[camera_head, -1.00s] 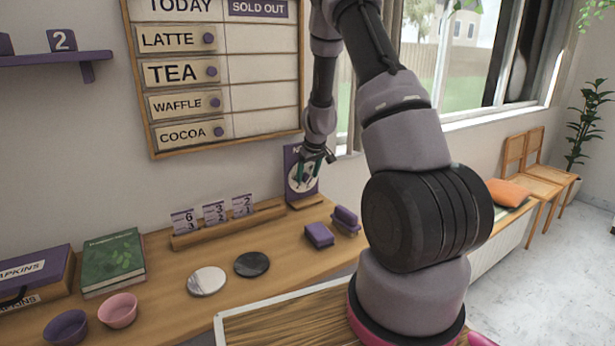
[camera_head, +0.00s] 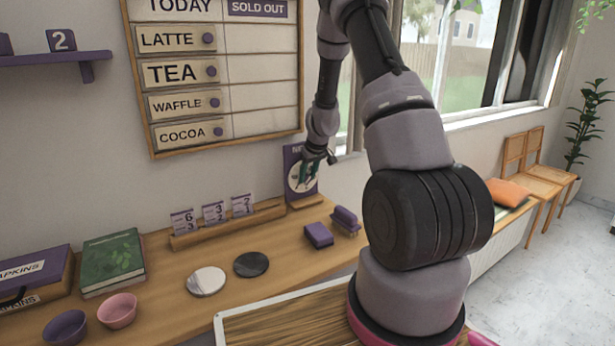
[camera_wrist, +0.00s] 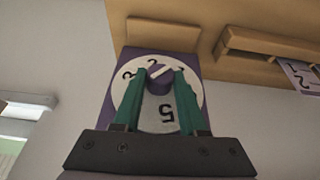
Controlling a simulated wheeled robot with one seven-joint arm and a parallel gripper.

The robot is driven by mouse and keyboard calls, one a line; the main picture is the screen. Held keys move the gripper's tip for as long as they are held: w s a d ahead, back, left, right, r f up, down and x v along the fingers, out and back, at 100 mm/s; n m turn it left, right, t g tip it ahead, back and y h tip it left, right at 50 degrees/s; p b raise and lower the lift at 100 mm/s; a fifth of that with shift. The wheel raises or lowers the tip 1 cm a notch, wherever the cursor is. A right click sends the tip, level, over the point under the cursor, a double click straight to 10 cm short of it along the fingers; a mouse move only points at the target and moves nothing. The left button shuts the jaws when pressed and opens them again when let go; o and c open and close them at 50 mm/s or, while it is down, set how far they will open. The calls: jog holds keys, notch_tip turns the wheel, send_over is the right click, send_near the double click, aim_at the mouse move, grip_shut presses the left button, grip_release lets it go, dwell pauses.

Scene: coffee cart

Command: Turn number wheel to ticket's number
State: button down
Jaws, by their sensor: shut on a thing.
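The number wheel (camera_head: 293,178) is a white disc on an upright purple board (camera_head: 289,156) at the right end of the ticket rail. In the wrist view the wheel (camera_wrist: 150,121) shows an upside-down 5 between my fingers and a 2 at upper left; other digits are partly hidden. My gripper (camera_wrist: 160,74) has green fingers shut on the wheel's purple knob (camera_wrist: 160,84). In the head view my gripper (camera_head: 309,176) covers part of the wheel. Three tickets stand on the rail: a left ticket (camera_head: 182,221), a middle ticket (camera_head: 213,211) and a right ticket (camera_head: 242,205).
The wooden ticket rail (camera_head: 228,229) runs along the wall. Purple blocks (camera_head: 318,235), a white disc (camera_head: 206,281) and a dark disc (camera_head: 251,264) lie on the counter. A green book (camera_head: 112,262) and two bowls (camera_head: 117,310) are at left. A menu board hangs above.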

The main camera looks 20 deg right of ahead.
jog(key=y, duration=0.1)
jog(key=d+y, duration=0.1)
jog(key=shift+w+m+g+y, duration=0.1)
jog(key=shift+m+g+y, duration=0.2)
jog(key=shift+y, duration=0.1)
jog(key=y, duration=0.2)
jog(key=m+y, duration=0.1)
jog(key=y, duration=0.1)
jog(key=shift+d+f+g, duration=0.15)
jog(key=shift+f+g, duration=0.05)
jog(key=shift+g, duration=0.1)
jog(key=y, duration=0.3)
jog(key=m+y, duration=0.1)
jog(key=shift+w+d+f, duration=0.1)
jog(key=shift+d+f, duration=0.05)
jog(key=shift+f, duration=0.1)
jog(key=shift+f+m+y, duration=0.2)
jog(key=shift+m+y, duration=0.2)
jog(key=shift+y, duration=1.1)
jog(key=shift+c, duration=2.3)
grip_release()
jog(key=shift+d, duration=0.1)
